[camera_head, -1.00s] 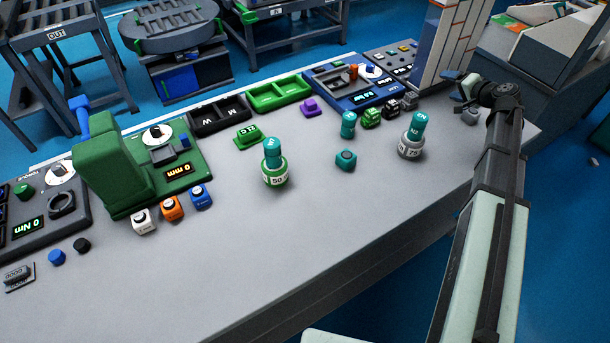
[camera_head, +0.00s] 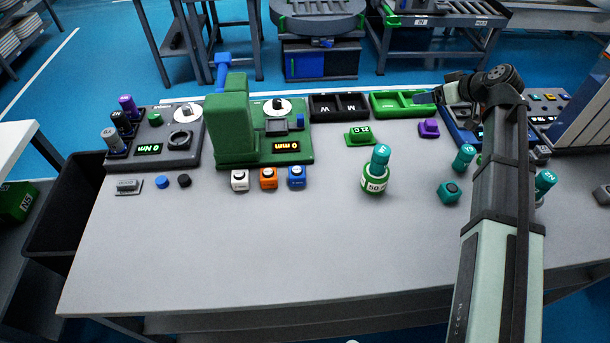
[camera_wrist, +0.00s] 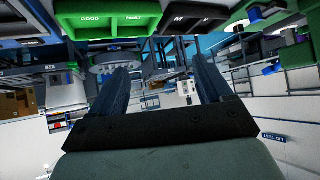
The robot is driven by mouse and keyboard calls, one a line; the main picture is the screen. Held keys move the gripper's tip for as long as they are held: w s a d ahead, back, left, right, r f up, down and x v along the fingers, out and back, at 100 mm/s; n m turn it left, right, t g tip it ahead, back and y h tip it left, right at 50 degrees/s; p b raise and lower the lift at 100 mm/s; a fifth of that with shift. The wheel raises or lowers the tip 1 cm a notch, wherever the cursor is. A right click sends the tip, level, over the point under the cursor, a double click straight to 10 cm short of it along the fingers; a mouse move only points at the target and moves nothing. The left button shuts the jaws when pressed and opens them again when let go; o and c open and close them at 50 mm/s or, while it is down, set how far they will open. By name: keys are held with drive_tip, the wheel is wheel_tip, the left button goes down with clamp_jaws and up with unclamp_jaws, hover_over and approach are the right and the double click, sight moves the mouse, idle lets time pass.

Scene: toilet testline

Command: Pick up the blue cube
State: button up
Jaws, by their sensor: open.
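The blue cube (camera_head: 297,177) sits on the grey bench in front of the green machine, at the right end of a row with an orange cube (camera_head: 268,178) and a white cube (camera_head: 239,180). My gripper (camera_head: 428,98) is up over the back of the bench, near the green tray, well to the right of the blue cube. In the wrist view my gripper (camera_wrist: 160,85) shows two fingers spread apart with nothing between them. The blue cube does not show in the wrist view.
The green machine (camera_head: 232,130) stands tall behind the cubes. A green-and-teal cylinder (camera_head: 375,172) stands between the blue cube and my arm. A green tray (camera_head: 392,110) and a black tray (camera_head: 338,114) line the back. The front of the bench (camera_head: 250,250) is clear.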

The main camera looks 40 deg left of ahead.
drive_tip(key=s+a+r+n+g, duration=0.1)
drive_tip(key=s+a+n+g, duration=0.1)
drive_tip(key=s+a+n, duration=0.5)
drive_tip(key=n+g+h, duration=0.4)
drive_tip(key=n+h, duration=0.2)
drive_tip(key=h, duration=0.1)
hover_over(298, 169)
drive_tip(key=w+d, duration=0.3)
wheel_tip(298, 169, down, 5)
drive_tip(key=shift+y, duration=0.3)
drive_tip(key=shift+x, duration=6.4)
drive_tip(key=shift+d+f, duration=0.1)
drive_tip(key=shift+d, duration=0.1)
drive_tip(key=c, duration=1.1)
